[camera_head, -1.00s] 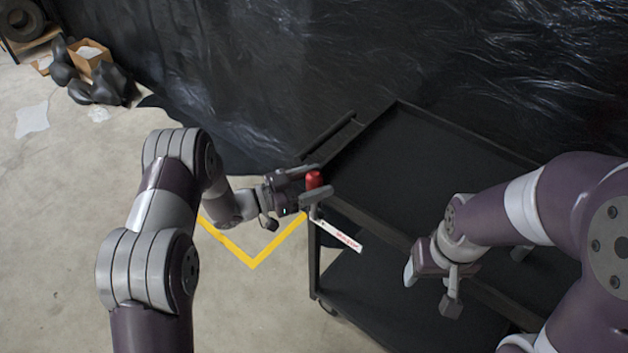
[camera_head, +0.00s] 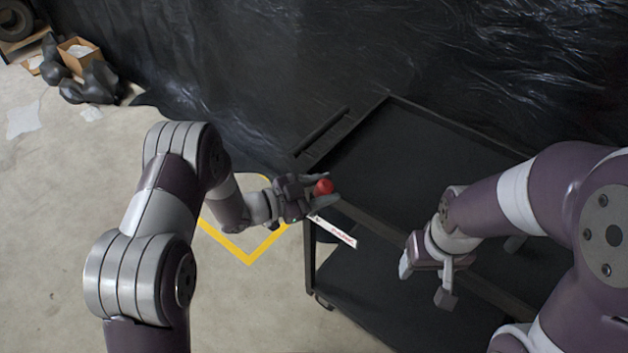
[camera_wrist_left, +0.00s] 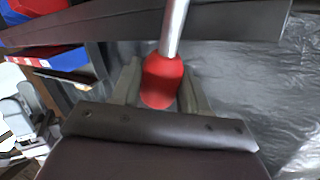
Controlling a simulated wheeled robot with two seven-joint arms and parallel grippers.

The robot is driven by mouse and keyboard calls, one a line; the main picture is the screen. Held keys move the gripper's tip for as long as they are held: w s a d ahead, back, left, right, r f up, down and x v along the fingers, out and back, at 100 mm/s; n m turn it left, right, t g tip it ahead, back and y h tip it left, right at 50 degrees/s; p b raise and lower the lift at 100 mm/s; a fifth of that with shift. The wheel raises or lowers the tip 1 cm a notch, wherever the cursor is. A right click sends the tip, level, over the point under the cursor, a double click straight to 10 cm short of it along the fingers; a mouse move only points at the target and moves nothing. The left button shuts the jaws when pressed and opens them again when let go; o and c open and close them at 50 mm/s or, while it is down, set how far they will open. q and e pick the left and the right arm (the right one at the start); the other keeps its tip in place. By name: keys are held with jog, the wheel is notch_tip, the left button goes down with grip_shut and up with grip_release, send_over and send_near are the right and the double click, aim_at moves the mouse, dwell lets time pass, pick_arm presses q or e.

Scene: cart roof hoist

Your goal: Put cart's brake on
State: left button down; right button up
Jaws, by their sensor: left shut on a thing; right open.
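The black cart (camera_head: 430,135) stands right of centre in the head view, with a top tray and a lower shelf. A red knob (camera_head: 324,187) sits at its near left corner, above a white label strip (camera_head: 333,231) with red print. My left gripper (camera_head: 322,190) is shut on the red knob. In the left wrist view the knob (camera_wrist_left: 162,82) is between the fingers, on a metal rod (camera_wrist_left: 174,28). My right gripper (camera_head: 424,283) is open and empty, over the cart's near side in the picture.
Yellow floor tape (camera_head: 249,258) forms a corner left of the cart. Black plastic sheeting (camera_head: 230,70) hangs behind. A cardboard box (camera_head: 78,54) and dark bags (camera_head: 92,84) lie at the far left. Grey floor at the left is open.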

pick_arm(q)
jog(key=shift+s+d+f+m+y+b, duration=0.3)
jog(key=shift+s+d+f+m+y, duration=0.15)
jog(key=shift+s+d+m, duration=0.3)
jog(key=shift+s+d+f+m+y+b, duration=0.25)
jog(key=shift+s+d+f+m+y, duration=0.25)
jog(key=shift+d, duration=0.3)
jog(key=c, duration=0.7)
grip_release()
jog(key=shift+w, duration=0.1)
jog(key=v, duration=1.2)
jog(key=shift+s+a+f, duration=0.15)
jog(key=shift+s+a, duration=0.05)
jog(key=shift+a, duration=0.1)
